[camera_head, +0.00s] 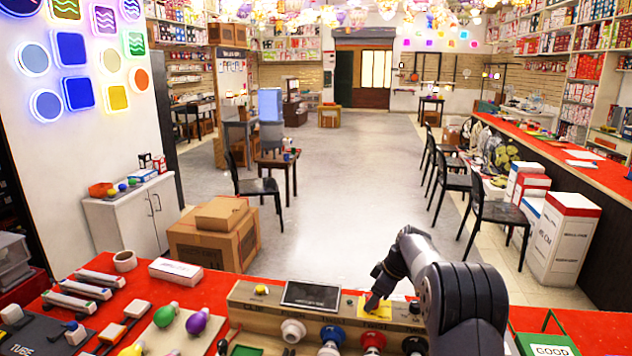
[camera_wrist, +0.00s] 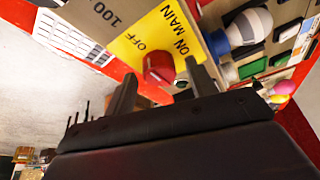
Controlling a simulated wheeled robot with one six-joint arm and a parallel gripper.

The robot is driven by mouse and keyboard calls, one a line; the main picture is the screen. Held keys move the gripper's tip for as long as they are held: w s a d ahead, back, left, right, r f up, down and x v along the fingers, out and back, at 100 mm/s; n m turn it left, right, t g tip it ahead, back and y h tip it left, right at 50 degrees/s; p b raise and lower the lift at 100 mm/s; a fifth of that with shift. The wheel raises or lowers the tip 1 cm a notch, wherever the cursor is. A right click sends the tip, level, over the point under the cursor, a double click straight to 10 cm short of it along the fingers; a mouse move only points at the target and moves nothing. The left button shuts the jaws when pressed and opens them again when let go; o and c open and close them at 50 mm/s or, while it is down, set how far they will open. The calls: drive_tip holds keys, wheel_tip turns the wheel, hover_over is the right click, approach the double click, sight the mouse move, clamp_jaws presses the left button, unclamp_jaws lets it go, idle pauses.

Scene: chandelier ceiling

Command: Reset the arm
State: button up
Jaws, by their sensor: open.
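My arm reaches in from the lower right of the head view, and my gripper (camera_head: 372,303) is at the yellow switch plate (camera_head: 384,309) on the beige test console (camera_head: 246,302). In the wrist view my gripper (camera_wrist: 159,72) is open, with one finger on each side of a red switch knob (camera_wrist: 158,66). The yellow plate (camera_wrist: 130,48) there reads "ON", "MAIN" and "OFF". I cannot tell whether the fingers touch the knob. In the head view the knob is hidden behind my gripper.
A dark display (camera_head: 311,295) and several bulbs, including a blue-based one (camera_head: 332,335), sit on the console. Tube lamps, coloured bulbs (camera_head: 198,321) and a white box (camera_head: 175,270) lie on the red counter to the left. A green "GOOD" tray (camera_head: 545,345) is at right.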

drive_tip(key=m+p, duration=0.1)
drive_tip(key=m, duration=0.1)
drive_tip(key=m+t+h+p, duration=0.1)
drive_tip(key=m, duration=0.1)
drive_tip(key=shift+s+a+r+m, duration=0.1)
drive_tip(key=shift+r+m, duration=0.1)
drive_tip(key=shift+m, duration=0.1)
drive_tip(key=m+p, duration=0.2)
drive_tip(key=m+h+p, duration=0.1)
drive_tip(key=p, duration=0.1)
drive_tip(key=shift+a+m+t+h, duration=0.1)
drive_tip(key=shift+m+t+h, duration=0.2)
drive_tip(key=shift+m+t, duration=0.1)
drive_tip(key=shift+f+m+p, duration=0.1)
drive_tip(key=shift+m+p, duration=0.4)
drive_tip(key=shift+p, duration=0.2)
drive_tip(key=shift+f+h, duration=0.1)
drive_tip(key=shift+h, duration=0.2)
drive_tip(key=shift+s, duration=0.1)
